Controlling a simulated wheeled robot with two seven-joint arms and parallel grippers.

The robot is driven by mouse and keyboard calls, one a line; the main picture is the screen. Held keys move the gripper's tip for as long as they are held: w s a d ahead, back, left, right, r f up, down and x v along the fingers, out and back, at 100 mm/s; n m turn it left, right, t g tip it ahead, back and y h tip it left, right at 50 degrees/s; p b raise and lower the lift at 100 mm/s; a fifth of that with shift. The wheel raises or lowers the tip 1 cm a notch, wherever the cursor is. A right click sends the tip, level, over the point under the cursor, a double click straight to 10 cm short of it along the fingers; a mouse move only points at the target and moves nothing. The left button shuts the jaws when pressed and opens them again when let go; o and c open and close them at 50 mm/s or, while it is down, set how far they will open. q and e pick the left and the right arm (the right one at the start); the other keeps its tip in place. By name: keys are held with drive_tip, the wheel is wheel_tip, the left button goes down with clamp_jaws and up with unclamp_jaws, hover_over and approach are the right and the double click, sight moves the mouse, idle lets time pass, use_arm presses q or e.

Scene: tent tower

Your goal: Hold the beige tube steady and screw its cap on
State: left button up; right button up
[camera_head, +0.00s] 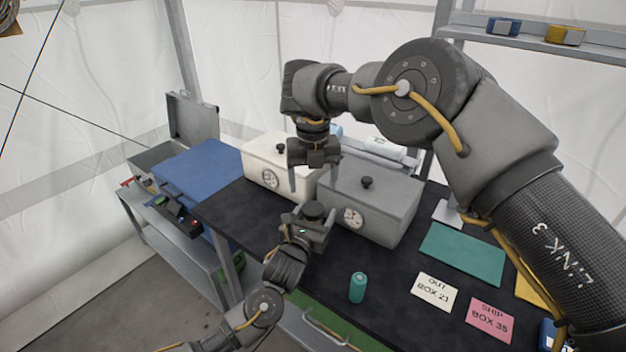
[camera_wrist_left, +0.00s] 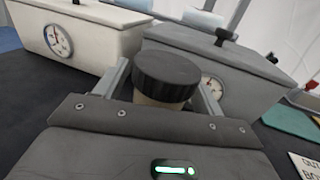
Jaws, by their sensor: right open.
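The beige tube (camera_wrist_left: 158,100) stands upright between the fingers of my left gripper (camera_head: 311,222), which is shut on it. The dark ribbed cap (camera_wrist_left: 167,74) sits on top of the tube; I cannot tell how tightly it is seated. In the head view the cap (camera_head: 313,210) shows above the left gripper, and the tube is mostly hidden. My right gripper (camera_head: 308,186) is open, fingers pointing down, just above the cap and apart from it.
A white box (camera_head: 262,160) and a grey box (camera_head: 385,208) with dial gauges stand behind the grippers. A teal can (camera_head: 357,287) stands near the front edge. A green mat (camera_head: 462,254), OUT card (camera_head: 435,291) and pink SHIP card (camera_head: 490,319) lie right. A blue case (camera_head: 200,165) is left.

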use_arm(q)
drive_tip(key=shift+s, duration=0.1)
drive_tip(key=shift+s+a+f, duration=0.1)
drive_tip(key=shift+s+a, duration=0.05)
drive_tip(key=shift+s, duration=0.15)
use_arm(e)
drive_tip(key=shift+f, duration=0.1)
use_arm(q)
drive_tip(key=b+v, duration=0.1)
drive_tip(key=v, duration=0.9)
use_arm(e)
drive_tip(key=shift+f, duration=0.35)
